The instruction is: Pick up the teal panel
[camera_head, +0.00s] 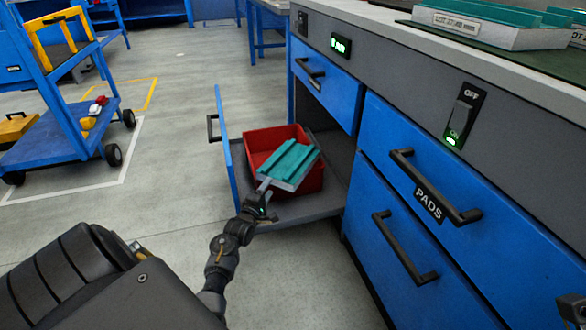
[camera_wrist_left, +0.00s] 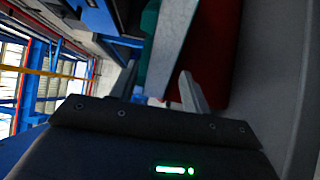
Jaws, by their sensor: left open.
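The teal panel (camera_head: 290,163), with a pale grey layer along its near side, sits tilted in a red bin (camera_head: 313,181), partly over its rim. The bin stands in an open drawer. My left gripper (camera_head: 264,186) is at the panel's near lower end, its fingers apart. In the left wrist view the open fingers (camera_wrist_left: 158,90) point toward the panel's grey edge (camera_wrist_left: 170,42); whether they touch it I cannot tell. A strip of teal and the red bin (camera_wrist_left: 218,55) show beyond.
The open drawer (camera_head: 315,207) juts from the blue cabinet, its front panel (camera_head: 224,140) on the left. The "PADS" drawer (camera_head: 430,204) is closed. Other teal pieces lie in a tray (camera_head: 480,32) on the counter. A blue cart (camera_head: 62,125) stands left; the floor between is clear.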

